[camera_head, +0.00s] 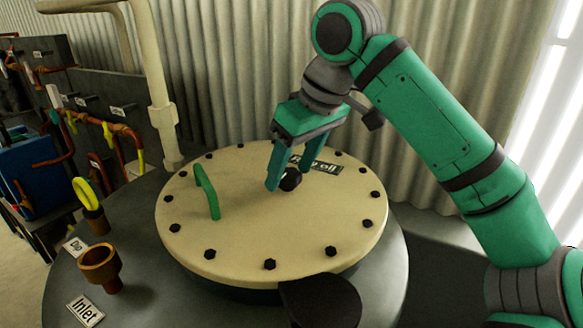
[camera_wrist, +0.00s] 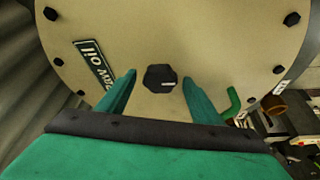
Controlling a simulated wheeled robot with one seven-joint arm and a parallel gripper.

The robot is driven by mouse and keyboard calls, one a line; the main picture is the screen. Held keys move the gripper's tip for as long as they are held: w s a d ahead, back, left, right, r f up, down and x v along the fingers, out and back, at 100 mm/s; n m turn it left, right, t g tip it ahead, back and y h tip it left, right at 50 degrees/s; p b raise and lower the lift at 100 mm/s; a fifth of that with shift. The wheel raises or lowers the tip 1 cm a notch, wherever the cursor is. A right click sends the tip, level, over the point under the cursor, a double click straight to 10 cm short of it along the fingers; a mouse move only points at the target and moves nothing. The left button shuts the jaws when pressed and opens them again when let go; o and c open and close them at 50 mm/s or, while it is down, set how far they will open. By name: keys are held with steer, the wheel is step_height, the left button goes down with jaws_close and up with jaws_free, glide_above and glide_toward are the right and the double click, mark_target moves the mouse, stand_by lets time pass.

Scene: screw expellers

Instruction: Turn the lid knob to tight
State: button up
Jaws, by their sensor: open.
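The lid knob (camera_wrist: 160,78) is a small black knob with a light mark at its edge, at the middle of the round cream lid (camera_head: 240,240). In the head view the knob (camera_head: 291,180) shows just right of my fingertips, partly behind them. My gripper (camera_head: 280,181) is green and points down at the lid. In the wrist view my gripper (camera_wrist: 160,82) is open, with one finger on each side of the knob and a gap on both sides. I cannot tell how far down the fingers reach beside it.
Black bolts ring the lid's edge. A green handle (camera_head: 207,190) rises from the lid left of my gripper. A label plate (camera_head: 318,166) lies behind the knob. A corrugated wall (camera_head: 230,70) is behind.

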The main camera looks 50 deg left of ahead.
steer(key=shift+f, duration=0.1)
steer(key=c, duration=1.1)
steer(key=shift+m, duration=0.5)
steer(key=m, duration=0.1)
steer(key=m+t, duration=0.1)
steer(key=m, duration=0.1)
steer(key=shift+s+a+m+t, duration=0.15)
steer(key=shift+s+m+t, duration=0.1)
steer(key=shift+m+t, duration=0.15)
steer(key=m, duration=0.2)
steer(key=m+t+h, duration=0.1)
steer(key=m, duration=0.1)
steer(key=shift+s+a+m+t, duration=0.1)
steer(key=shift+s+m+t, duration=0.05)
steer(key=shift+m+t, duration=0.15)
steer(key=m, duration=0.2)
steer(key=m+t+h, duration=0.1)
steer(key=m, duration=0.1)
steer(key=shift+s+a+h, duration=0.1)
steer(key=shift+a+h, duration=0.05)
steer(key=shift+h, duration=0.15)
steer(key=shift+a+m+h, duration=0.2)
steer(key=shift+m+h, duration=0.5)
steer(key=shift+m, duration=1.5)
steer(key=shift+s, duration=0.1)
